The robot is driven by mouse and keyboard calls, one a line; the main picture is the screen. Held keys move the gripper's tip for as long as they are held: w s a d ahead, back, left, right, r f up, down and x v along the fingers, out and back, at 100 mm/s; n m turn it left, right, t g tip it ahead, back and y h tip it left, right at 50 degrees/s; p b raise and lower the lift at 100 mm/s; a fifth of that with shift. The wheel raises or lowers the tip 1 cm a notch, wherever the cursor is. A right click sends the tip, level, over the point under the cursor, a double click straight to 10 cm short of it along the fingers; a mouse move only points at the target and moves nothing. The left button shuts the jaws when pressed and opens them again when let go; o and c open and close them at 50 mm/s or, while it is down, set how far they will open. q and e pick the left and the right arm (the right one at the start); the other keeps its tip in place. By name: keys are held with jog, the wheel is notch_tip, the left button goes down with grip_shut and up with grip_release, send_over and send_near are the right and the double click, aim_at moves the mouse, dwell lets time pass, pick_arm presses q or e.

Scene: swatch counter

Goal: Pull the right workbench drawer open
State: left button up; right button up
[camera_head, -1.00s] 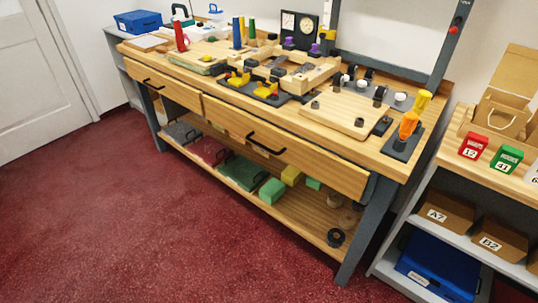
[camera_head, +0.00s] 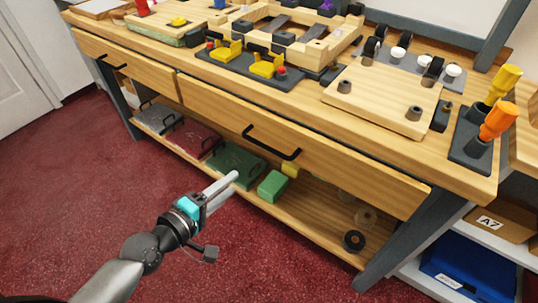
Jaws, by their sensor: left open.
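The right workbench drawer (camera_head: 345,162) has a wide wooden front under the benchtop and looks shut. Its black bar handle (camera_head: 270,144) sits near the middle of the front. My left gripper (camera_head: 234,177) reaches in from the lower left, in front of the bench and lower in the picture than the handle. Its pale fingers are open, point up and right, and appear apart from the handle. The fingers overlap in this view, so the gap between them is hard to see. My right gripper is not in view.
The left drawer (camera_head: 130,75) appears shut. The lower shelf (camera_head: 310,219) holds green blocks (camera_head: 272,186), a green case (camera_head: 236,160) and dark rings (camera_head: 353,241). Screwdrivers (camera_head: 497,122) stand at the benchtop's right end. Red floor (camera_head: 60,200) is clear at left.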

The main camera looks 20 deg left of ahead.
aim_at(269, 147)
pick_arm(q)
jog(key=shift+n+h, duration=0.3)
jog(key=shift+w+d+r+b+x, duration=0.1)
jog(key=shift+r+b+x, duration=0.4)
jog(key=shift+x, duration=2)
jog(key=shift+w+d+r+b+x, duration=0.1)
jog(key=shift+r+b+x, duration=0.45)
jog(key=shift+x, duration=1.95)
jog(key=shift+w+d+r+b+x, duration=0.1)
jog(key=shift+r+b+x, duration=0.4)
jog(key=shift+x, duration=2)
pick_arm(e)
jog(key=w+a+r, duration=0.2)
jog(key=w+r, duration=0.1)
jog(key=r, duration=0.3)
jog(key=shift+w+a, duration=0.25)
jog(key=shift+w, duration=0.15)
pick_arm(q)
jog(key=shift+f, duration=0.15)
grip_shut()
